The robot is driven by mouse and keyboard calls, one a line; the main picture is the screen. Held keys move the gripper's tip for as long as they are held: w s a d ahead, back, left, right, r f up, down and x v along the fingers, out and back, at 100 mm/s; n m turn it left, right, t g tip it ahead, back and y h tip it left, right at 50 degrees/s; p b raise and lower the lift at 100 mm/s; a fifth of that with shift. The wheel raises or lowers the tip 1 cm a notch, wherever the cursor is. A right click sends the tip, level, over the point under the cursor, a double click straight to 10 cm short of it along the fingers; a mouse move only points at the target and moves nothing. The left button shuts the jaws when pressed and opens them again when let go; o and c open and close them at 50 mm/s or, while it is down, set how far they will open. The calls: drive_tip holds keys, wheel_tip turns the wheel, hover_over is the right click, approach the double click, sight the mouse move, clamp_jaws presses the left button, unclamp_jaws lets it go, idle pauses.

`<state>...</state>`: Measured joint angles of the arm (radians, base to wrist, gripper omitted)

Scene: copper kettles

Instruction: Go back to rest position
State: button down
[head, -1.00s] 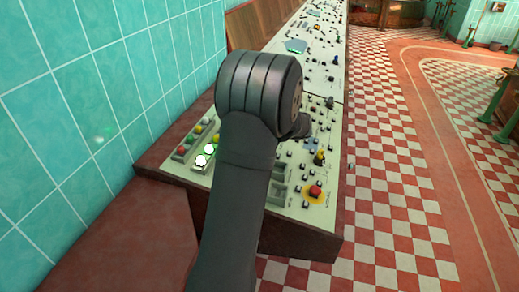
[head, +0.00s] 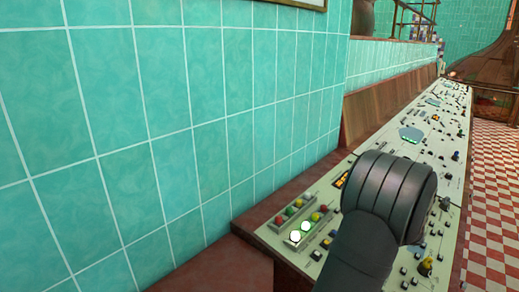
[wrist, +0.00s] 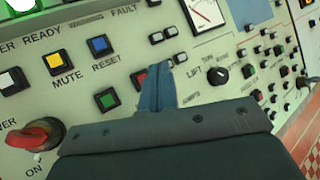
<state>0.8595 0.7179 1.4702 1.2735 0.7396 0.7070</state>
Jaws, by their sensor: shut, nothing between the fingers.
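My gripper (wrist: 158,82) shows in the wrist view as blue-grey fingers pressed together, shut and empty. It is over the control panel (wrist: 22,110), close to a green button (wrist: 107,100) on its left and a black rotary knob (wrist: 218,76) on its right. I cannot tell whether the fingertips touch the panel. In the head view my dark arm stands over the console (head: 400,152) at the lower right, and its rounded link hides the gripper.
A red switch (wrist: 32,138), yellow button (wrist: 59,63), blue button (wrist: 99,45) and gauge (wrist: 204,12) surround the gripper. Lit buttons (head: 296,236) are left of my arm. A tiled wall (head: 150,120) borders the console; checkered floor (head: 492,190) lies to the right.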

drive_tip(key=r, duration=0.5)
drive_tip(key=shift+s+d, duration=0.35)
drive_tip(key=shift+f, duration=0.1)
